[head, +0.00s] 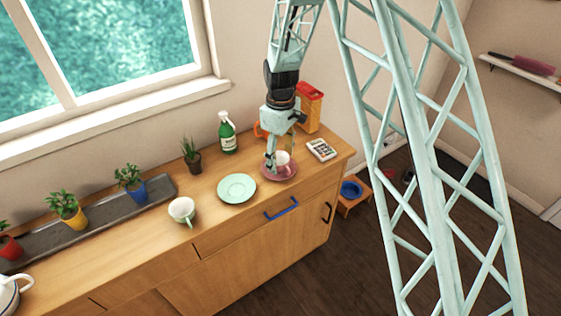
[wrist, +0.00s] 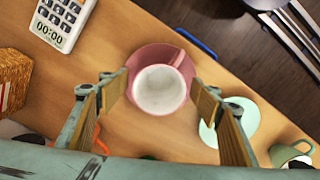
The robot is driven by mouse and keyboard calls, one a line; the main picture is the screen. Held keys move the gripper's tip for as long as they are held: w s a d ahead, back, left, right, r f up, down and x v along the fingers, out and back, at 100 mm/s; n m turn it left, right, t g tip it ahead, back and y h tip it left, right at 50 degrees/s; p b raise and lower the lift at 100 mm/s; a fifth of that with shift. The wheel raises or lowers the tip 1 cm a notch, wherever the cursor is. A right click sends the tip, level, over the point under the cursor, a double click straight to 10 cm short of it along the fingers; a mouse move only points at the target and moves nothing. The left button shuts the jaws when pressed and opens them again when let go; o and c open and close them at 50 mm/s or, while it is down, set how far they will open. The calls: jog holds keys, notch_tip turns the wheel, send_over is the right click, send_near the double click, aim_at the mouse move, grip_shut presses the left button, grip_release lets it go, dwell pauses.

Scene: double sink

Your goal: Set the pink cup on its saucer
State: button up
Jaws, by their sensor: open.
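The pink cup (wrist: 160,92) is over the pink saucer (wrist: 143,58), upright and empty, its handle toward the upper right of the wrist view. In the head view the cup (head: 283,158) appears to sit on the saucer (head: 279,176) near the counter's right end. My gripper (wrist: 159,88) is open, with one finger on each side of the cup and a visible gap to each in the wrist view. In the head view my gripper (head: 271,160) is down at the cup and partly covers it. The contact between cup and saucer is hidden.
A mint saucer (head: 237,188) and a pale green cup (head: 182,210) stand to the left. A calculator (head: 321,150) lies to the right. A green bottle (head: 227,133), a plant (head: 191,156) and an orange-red box (head: 309,106) stand behind. The counter's front edge is close.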

notch_tip(320, 180, up, 10)
jog(key=shift+r, duration=0.25)
dwell(0.4)
dwell(0.6)
jog(key=shift+r, duration=0.1)
